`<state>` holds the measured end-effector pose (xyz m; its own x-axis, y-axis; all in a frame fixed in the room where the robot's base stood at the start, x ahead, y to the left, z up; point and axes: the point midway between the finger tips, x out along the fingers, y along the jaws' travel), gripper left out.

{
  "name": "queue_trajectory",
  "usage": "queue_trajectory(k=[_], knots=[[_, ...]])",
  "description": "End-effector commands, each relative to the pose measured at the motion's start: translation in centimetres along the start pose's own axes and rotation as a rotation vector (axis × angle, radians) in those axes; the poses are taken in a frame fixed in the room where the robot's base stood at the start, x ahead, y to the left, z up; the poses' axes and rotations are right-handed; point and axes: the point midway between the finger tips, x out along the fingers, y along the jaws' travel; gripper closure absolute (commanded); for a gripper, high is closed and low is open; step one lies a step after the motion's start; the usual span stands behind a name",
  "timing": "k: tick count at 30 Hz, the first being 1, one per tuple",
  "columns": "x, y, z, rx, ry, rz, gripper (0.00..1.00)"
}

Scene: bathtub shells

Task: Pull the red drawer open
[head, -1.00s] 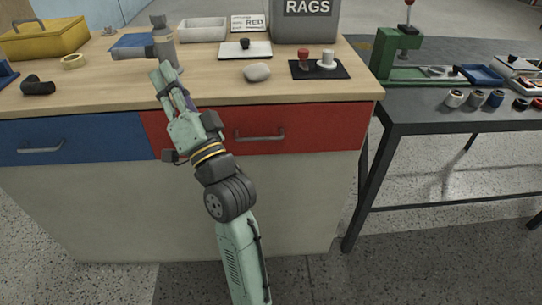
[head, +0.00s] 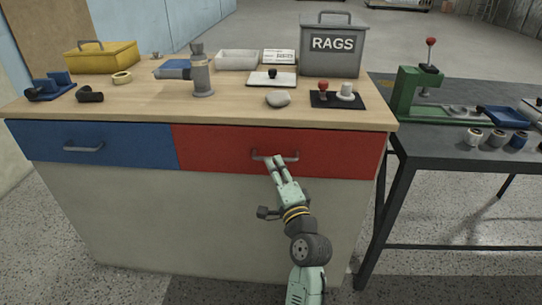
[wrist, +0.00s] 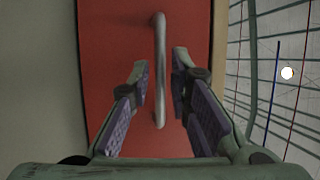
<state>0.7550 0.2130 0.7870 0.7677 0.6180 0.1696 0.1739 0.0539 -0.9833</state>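The red drawer (head: 335,150) is flush in the front of the workbench, at the right, and looks closed. Its grey bar handle (head: 290,157) runs level across the front. In the wrist view the handle (wrist: 160,65) stands upright in the picture against the red drawer front (wrist: 115,45). The two fingers of my gripper (wrist: 160,82) are apart on either side of the bar, with a visible gap to each finger.
A blue drawer (head: 95,143) with its own handle is at the left. The wooden top (head: 230,108) carries a grey RAGS bin (head: 332,50), a yellow box (head: 100,57) and other items. A dark metal table (head: 450,150) stands close at the right. Floor in front looks clear.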

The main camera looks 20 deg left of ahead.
Motion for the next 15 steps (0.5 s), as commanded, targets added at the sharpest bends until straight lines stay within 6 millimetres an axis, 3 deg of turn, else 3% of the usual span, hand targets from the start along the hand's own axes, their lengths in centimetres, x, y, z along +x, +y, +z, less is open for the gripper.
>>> queue_trajectory(k=[6, 15], knots=[[3.1, -0.1, 0.0, 0.000, 0.000, -0.001, 0.82], [4.1, 0.0, 0.1, -0.002, 0.000, 0.000, 0.82]])
